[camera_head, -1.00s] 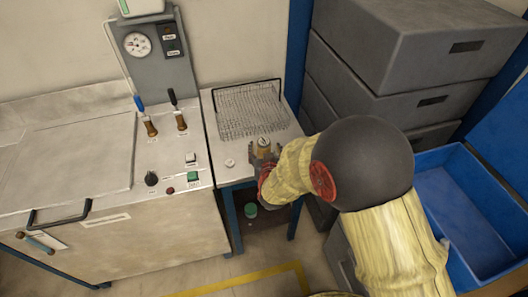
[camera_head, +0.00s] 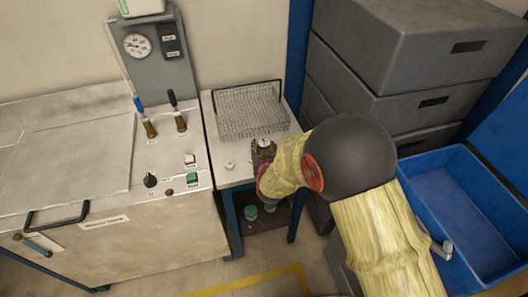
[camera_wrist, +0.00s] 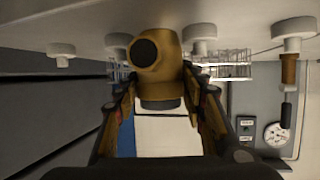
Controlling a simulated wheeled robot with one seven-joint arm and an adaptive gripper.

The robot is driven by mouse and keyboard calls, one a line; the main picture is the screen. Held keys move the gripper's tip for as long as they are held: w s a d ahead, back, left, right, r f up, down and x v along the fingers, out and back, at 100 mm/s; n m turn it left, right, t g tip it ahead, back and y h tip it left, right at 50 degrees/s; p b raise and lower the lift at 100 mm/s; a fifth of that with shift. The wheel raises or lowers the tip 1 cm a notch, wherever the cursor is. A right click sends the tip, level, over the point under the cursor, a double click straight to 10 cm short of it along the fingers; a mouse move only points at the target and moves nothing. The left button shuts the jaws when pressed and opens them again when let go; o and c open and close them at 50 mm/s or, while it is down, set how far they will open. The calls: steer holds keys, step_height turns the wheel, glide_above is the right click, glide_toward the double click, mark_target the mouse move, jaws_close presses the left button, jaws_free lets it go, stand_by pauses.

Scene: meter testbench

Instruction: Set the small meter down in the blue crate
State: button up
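The small meter (camera_wrist: 158,55) is a brass-coloured body with a dark round end, seen close up in the wrist view. My gripper (camera_wrist: 160,85) has a finger on each side of it and appears shut on it. In the head view, the small meter (camera_head: 264,145) shows at the tip of my gripper (camera_head: 263,155), over the front right part of the small white table. I cannot tell whether its underside touches the table. The blue crate (camera_head: 468,187) is at the right, open at the top, well apart from my gripper. My arm hides part of its near left side.
A wire basket (camera_head: 252,110) stands behind my gripper on the small table (camera_head: 222,150). The test bench (camera_head: 70,165) with handles and knobs is at the left. Grey stacked boxes (camera_head: 400,70) rise between the table and the crate. Green-topped items (camera_head: 251,212) sit below the table.

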mark_target(264, 142)
jaws_close()
stand_by(0.5)
steer(key=shift+r, duration=0.45)
step_height(264, 142, up, 2)
steer(key=shift+w+r+p, duration=0.1)
steer(key=shift+r+p, duration=0.05)
steer(key=shift+p, duration=0.5)
steer(key=w+a+r+p+v, duration=0.1)
steer(key=r+p+v, duration=0.25)
steer(key=v, duration=1.35)
steer(key=w+d+f+m+h, duration=0.1)
steer(key=d+f, duration=1.6)
steer(key=d, duration=0.2)
steer(key=shift+w+f, duration=0.2)
steer(key=shift+w, duration=0.1)
steer(key=shift+r, duration=0.1)
